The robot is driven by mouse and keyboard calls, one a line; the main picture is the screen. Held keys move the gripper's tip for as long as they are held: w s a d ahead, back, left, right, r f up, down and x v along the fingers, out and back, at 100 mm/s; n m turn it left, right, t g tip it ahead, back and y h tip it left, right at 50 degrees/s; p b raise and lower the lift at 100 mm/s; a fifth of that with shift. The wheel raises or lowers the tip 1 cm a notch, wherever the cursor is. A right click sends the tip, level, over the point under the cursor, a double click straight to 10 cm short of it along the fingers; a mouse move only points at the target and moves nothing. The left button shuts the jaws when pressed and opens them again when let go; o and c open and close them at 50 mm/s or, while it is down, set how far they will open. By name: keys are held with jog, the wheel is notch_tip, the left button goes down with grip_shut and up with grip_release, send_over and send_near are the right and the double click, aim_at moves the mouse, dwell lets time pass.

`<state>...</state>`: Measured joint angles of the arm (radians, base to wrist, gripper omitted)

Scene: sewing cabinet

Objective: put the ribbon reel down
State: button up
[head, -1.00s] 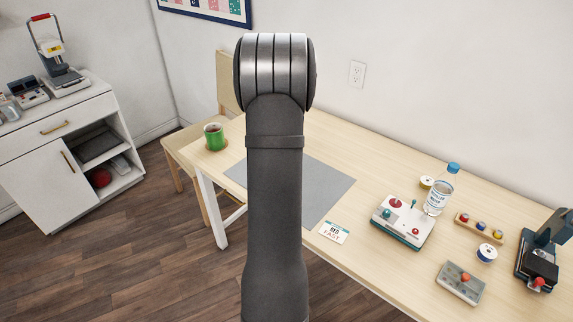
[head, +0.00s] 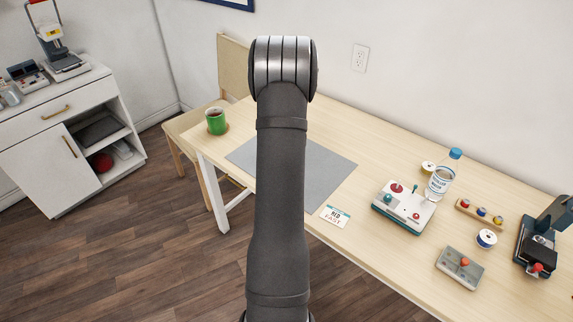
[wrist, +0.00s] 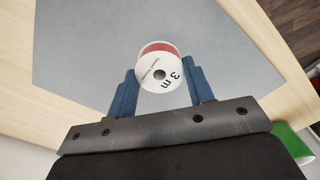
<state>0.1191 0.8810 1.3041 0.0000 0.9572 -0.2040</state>
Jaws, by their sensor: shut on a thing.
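In the wrist view the ribbon reel (wrist: 157,72), with a white face marked "3 m" and red ribbon at its rim, sits between the blue fingers of my gripper (wrist: 160,70). The gripper is shut on it. The reel is over the grey mat (wrist: 85,45); I cannot tell whether it touches the mat. In the head view the mat (head: 325,178) lies on the table (head: 390,160), and my arm hides the gripper and the reel.
A card (head: 335,216) lies by the mat's front right corner. A joystick box (head: 403,208), a bottle (head: 440,182) and a white-faced spool (head: 487,239) are to the right. The mat's right part looks clear.

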jog(key=shift+w+a+f, duration=0.25)
jog(key=shift+a+f, duration=0.05)
jog(key=shift+f, duration=1.9)
jog(key=o, duration=0.9)
jog(key=shift+f, duration=0.15)
jog(key=shift+o, duration=0.2)
notch_tip(320, 180, up, 11)
jog(key=shift+r, duration=0.2)
jog(key=shift+o, duration=0.5)
jog(key=shift+r, duration=0.5)
